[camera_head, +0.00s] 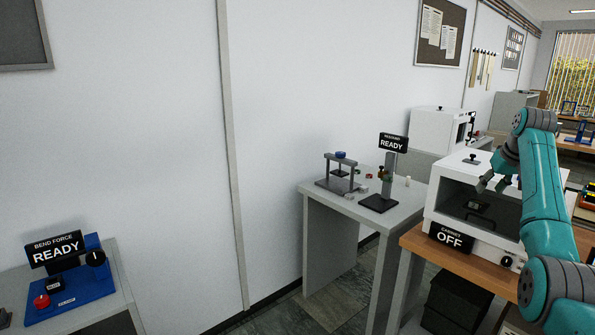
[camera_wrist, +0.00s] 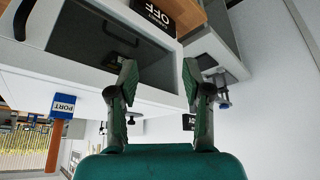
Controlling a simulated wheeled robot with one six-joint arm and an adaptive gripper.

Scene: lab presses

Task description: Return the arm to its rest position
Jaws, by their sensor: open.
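My teal arm (camera_head: 545,195) reaches up and bends over at the right of the head view. My gripper (camera_head: 490,185) is in front of the upper part of a white cabinet (camera_head: 436,194) marked "CABINET OFF". In the wrist view my gripper's two fingers (camera_wrist: 160,80) are spread apart, with nothing between them. The cabinet (camera_wrist: 80,82) appears upside down in the wrist view, behind the fingers. A small dark object (camera_head: 477,206) shows behind the cabinet's front window. Whether the fingers touch the cabinet cannot be told.
The cabinet stands on a wooden bench (camera_head: 470,262). A grey table (camera_head: 335,200) to its left bears a press stand and a "REBOUND READY" device (camera_head: 380,200). A blue "BEND FORCE READY" device (camera_head: 75,285) is at lower left. Wall and floor between are clear.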

